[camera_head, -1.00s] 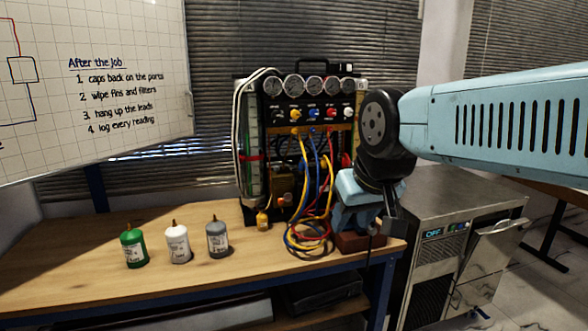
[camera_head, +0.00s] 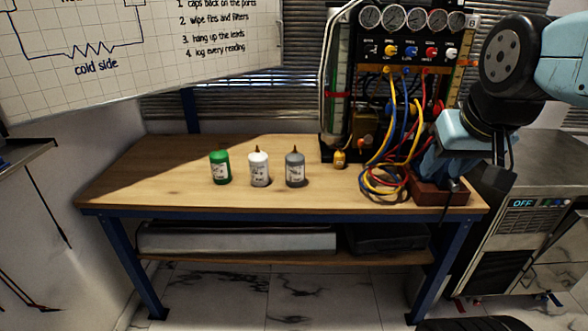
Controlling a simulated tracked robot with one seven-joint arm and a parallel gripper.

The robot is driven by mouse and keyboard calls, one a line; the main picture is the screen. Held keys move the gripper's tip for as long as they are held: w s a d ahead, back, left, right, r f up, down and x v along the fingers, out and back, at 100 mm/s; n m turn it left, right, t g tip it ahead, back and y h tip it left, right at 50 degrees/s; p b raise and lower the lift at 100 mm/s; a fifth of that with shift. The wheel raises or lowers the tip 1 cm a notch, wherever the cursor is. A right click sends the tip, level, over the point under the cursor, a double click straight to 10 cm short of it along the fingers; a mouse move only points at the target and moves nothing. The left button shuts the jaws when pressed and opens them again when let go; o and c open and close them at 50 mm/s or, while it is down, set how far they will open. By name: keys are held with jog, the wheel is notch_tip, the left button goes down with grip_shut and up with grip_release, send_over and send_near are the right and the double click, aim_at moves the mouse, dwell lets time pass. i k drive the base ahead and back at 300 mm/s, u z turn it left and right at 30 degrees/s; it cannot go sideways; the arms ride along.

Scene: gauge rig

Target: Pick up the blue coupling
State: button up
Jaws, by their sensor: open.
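The gauge rig (camera_head: 398,35) stands at the back right of the bench. Its panel has a row of small coloured fittings, among them a blue one (camera_head: 411,51). Blue, yellow and red hoses hang from the rig and coil on the bench. I cannot tell for sure which blue part is the coupling; a blue hose end may be hidden in the tangle. My gripper (camera_head: 470,165) points down at the bench's right end, right of the coiled hoses (camera_head: 382,184). It is open; its fingertips are dark and partly hidden, and I see nothing held.
A green bottle (camera_head: 220,168), a white bottle (camera_head: 259,170) and a grey bottle (camera_head: 295,170) stand on the wooden bench (camera_head: 150,185). A small yellow bottle (camera_head: 340,160) stands before the rig. A brown block (camera_head: 438,191) lies below my gripper. A steel cabinet (camera_head: 510,245) is at right.

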aim_at(388, 111)
jog(key=u, duration=0.05)
jog(key=k, duration=0.45)
jog(key=z, duration=0.5)
jog(key=i, duration=1.4)
jog(key=u, duration=0.45)
